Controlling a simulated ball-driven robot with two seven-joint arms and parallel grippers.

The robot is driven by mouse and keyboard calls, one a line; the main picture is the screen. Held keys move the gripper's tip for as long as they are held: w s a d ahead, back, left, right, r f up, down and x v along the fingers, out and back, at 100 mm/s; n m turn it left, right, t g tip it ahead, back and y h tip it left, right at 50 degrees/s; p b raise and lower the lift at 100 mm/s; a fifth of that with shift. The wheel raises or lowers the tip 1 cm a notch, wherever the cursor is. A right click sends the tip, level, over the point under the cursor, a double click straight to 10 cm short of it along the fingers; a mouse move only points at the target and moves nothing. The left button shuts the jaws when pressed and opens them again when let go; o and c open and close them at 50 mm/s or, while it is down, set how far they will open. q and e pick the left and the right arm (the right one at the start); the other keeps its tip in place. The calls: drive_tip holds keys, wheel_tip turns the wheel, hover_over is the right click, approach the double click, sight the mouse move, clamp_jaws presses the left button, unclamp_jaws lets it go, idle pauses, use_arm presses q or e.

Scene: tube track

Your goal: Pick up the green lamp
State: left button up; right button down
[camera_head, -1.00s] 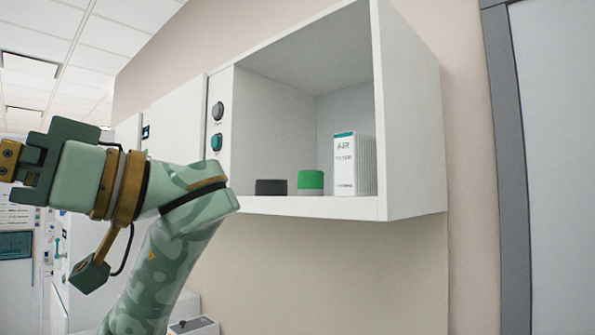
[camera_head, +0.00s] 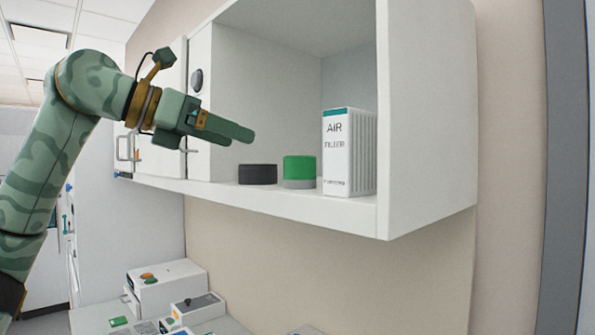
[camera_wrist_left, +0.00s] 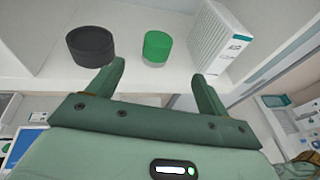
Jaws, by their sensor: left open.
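The green lamp (camera_head: 300,168), a short green cylinder on a grey base, stands upright on the shelf of the open wall cabinet. It also shows in the left wrist view (camera_wrist_left: 157,47), beyond the gap between my fingers. My left gripper (camera_head: 243,133) is up and left of the lamp in the head view, apart from it. In the left wrist view the gripper (camera_wrist_left: 160,85) is open and empty, its two fingers spread wide towards the shelf. My right gripper is not in view.
A black cylinder (camera_head: 257,174) stands just left of the lamp, and a white air filter box (camera_head: 349,152) just right of it. The cabinet's right side wall (camera_head: 425,120) bounds the shelf. Several devices, including a white box (camera_head: 166,284), sit below on a counter.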

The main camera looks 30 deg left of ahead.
sight(287, 158)
use_arm(q)
drive_tip(key=x, duration=1.1)
drive_tip(key=p+x, duration=0.1)
drive_tip(key=x, duration=0.5)
drive_tip(key=shift+a, duration=0.1)
drive_tip(key=shift+s+a, duration=0.15)
drive_tip(key=shift+s, duration=0.05)
drive_tip(key=c, duration=0.7)
drive_tip(key=shift+w, duration=0.1)
drive_tip(key=c, duration=0.4)
